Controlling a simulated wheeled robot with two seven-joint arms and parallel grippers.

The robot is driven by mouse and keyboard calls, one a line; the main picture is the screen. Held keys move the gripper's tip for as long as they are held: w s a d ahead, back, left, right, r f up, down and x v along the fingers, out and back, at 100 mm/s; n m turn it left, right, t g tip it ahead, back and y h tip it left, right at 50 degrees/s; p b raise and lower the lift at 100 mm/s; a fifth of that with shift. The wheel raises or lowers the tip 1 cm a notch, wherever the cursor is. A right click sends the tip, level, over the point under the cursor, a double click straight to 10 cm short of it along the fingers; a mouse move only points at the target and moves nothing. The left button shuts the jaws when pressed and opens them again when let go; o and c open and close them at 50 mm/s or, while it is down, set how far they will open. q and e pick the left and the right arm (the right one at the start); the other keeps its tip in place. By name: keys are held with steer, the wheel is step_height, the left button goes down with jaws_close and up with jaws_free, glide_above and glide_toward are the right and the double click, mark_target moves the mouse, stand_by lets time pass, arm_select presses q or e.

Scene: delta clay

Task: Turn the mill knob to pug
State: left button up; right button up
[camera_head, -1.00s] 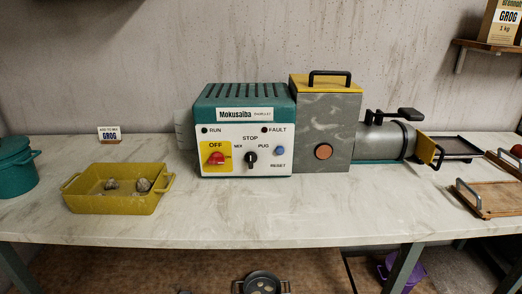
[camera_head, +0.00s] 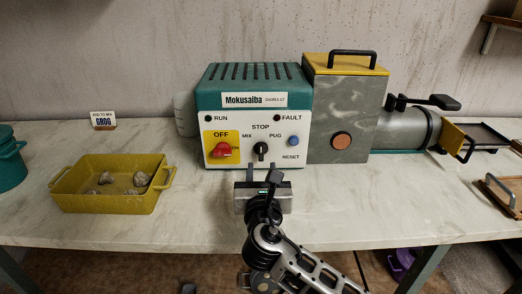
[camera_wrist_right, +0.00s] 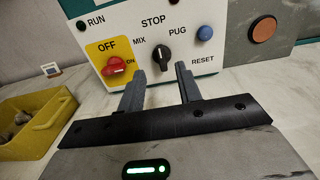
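The mill (camera_head: 254,97) is a teal and grey machine on the table. Its white front panel carries a black mill knob (camera_head: 261,150) between the MIX and PUG labels, below STOP. The knob's pointer looks about upright, toward STOP, and the knob also shows in the right wrist view (camera_wrist_right: 162,58). My right gripper (camera_head: 264,169) is in front of and just below the knob, fingers toward the panel. In the right wrist view the gripper (camera_wrist_right: 160,71) is open, with the knob beyond the gap between its fingertips and nothing held. My left gripper is not in view.
A red switch (camera_head: 222,149) on a yellow plate is left of the knob, and a blue reset button (camera_head: 293,141) is right. A yellow tray (camera_head: 108,202) with several grey lumps stands at left. The table in front of the panel is otherwise clear.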

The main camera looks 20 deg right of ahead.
mark_target(261, 148)
steer(key=x, duration=0.9)
steer(key=shift+b, duration=0.3)
jaws_close()
